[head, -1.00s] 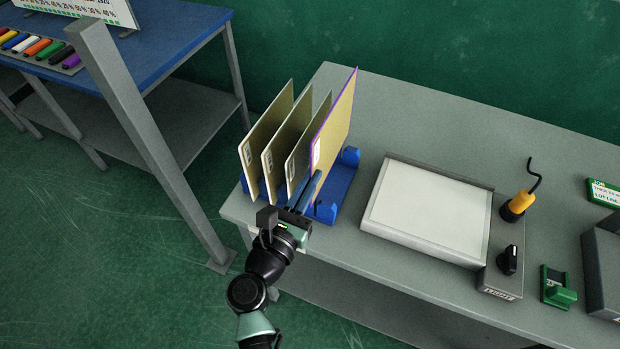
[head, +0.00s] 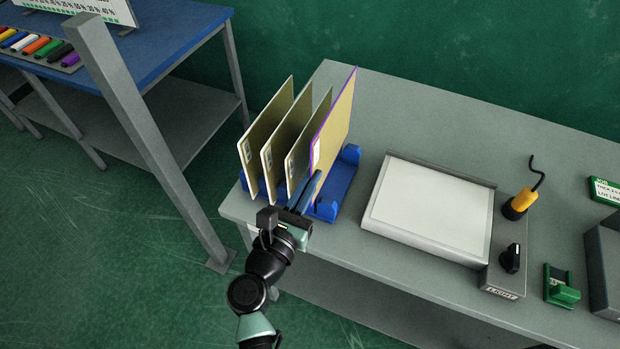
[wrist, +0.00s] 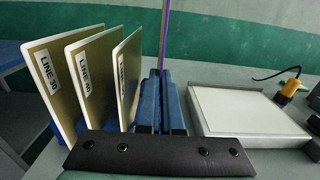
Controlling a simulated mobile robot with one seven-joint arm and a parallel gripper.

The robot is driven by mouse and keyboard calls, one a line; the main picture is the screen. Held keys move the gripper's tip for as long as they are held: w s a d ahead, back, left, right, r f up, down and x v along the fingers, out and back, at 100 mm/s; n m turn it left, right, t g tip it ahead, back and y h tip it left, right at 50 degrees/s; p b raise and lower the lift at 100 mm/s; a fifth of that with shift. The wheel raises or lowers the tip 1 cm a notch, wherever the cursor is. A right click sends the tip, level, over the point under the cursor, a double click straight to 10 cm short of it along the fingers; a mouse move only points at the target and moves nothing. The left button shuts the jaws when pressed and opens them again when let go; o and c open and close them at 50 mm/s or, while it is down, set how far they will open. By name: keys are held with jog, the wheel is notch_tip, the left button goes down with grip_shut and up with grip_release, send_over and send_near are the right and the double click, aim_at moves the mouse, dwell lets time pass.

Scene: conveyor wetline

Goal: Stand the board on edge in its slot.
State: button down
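The board (head: 334,125) is a thin tan sheet with a purple edge and a white label. It stands upright on edge at the right of several boards in the blue rack (head: 342,188). My gripper (head: 308,190) is at its near edge, low over the rack. In the wrist view, the board (wrist: 164,40) rises edge-on from between the two blue fingers (wrist: 161,100), which are closed on it. The board's lower edge is hidden by the fingers, so I cannot tell whether it touches the rack's bottom.
Three plain tan boards (head: 265,130) stand just left, two labelled LINE 30 and LINE 40. A white light panel (head: 430,207) lies to the right, with a yellow-handled tool (head: 520,204) beyond it. The grey bench (head: 390,120) is clear behind.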

notch_tip(320, 180, down, 6)
jog(key=b, duration=0.6)
jog(key=shift+f, duration=0.25)
dwell(1.3)
jog(key=c, duration=1.3)
grip_release()
jog(key=shift+s, duration=0.1)
jog(key=v, duration=0.4)
jog(key=shift+s+a, duration=0.1)
jog(key=shift+s, duration=0.05)
jog(key=o, duration=0.5)
jog(key=shift+o, duration=0.2)
jog(key=shift+f, duration=0.1)
